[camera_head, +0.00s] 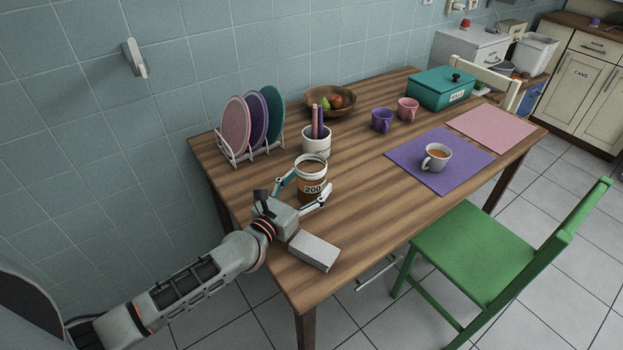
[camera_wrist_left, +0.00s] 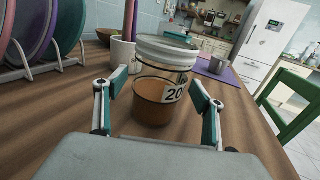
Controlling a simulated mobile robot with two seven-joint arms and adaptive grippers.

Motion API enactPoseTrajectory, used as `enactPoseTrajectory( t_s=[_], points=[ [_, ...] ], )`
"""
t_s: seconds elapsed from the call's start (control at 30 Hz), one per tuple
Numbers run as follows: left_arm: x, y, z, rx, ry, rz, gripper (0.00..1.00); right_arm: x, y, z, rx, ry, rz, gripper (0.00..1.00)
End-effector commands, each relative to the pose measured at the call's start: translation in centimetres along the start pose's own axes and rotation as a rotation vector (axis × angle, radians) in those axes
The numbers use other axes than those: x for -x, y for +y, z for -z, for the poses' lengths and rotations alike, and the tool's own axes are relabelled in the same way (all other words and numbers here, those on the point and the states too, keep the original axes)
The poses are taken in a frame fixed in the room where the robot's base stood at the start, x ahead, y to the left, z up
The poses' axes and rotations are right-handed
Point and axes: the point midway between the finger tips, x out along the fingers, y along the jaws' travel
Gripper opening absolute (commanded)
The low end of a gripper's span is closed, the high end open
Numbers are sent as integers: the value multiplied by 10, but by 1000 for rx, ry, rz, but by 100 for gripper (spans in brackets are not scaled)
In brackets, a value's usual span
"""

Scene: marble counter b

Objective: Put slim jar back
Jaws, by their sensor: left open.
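The slim jar (camera_head: 311,184) is clear with brown contents, a white lid and a label reading 200. It stands upright on the wooden table, in front of the white cup of sticks. My left gripper (camera_head: 302,196) is open, with one finger on each side of the jar. In the left wrist view the jar (camera_wrist_left: 161,85) stands just beyond and between the open fingertips (camera_wrist_left: 160,92), with visible gaps at both sides. My right gripper is not in view.
A grey-white block (camera_head: 314,251) lies near the table's front edge, beside my gripper. A plate rack (camera_head: 229,154) and the cup (camera_head: 316,146) stand behind. A purple mat (camera_head: 413,157) with a mug (camera_head: 436,158) lies to the right. The table (camera_head: 365,205) right of the jar is clear.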

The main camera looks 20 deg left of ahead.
Motion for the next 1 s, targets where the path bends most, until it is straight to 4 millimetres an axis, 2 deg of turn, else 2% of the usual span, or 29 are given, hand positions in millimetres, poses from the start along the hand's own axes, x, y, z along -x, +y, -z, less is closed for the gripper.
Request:
enactPoseTrajectory(
  t_s=[0.03,0.2,0.43,0.63,1.0],
  points=[
    [12,0,0,-1,2,1,69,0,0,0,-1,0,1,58],
    [49,0,2,0,3,0,69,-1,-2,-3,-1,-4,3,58],
    [84,0,2,-1,3,0,69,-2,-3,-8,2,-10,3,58],
    [96,1,0,-1,-1,-1,69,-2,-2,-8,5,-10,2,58],
    [97,0,-1,-1,-1,-1,69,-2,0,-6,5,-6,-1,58]
  ],
)
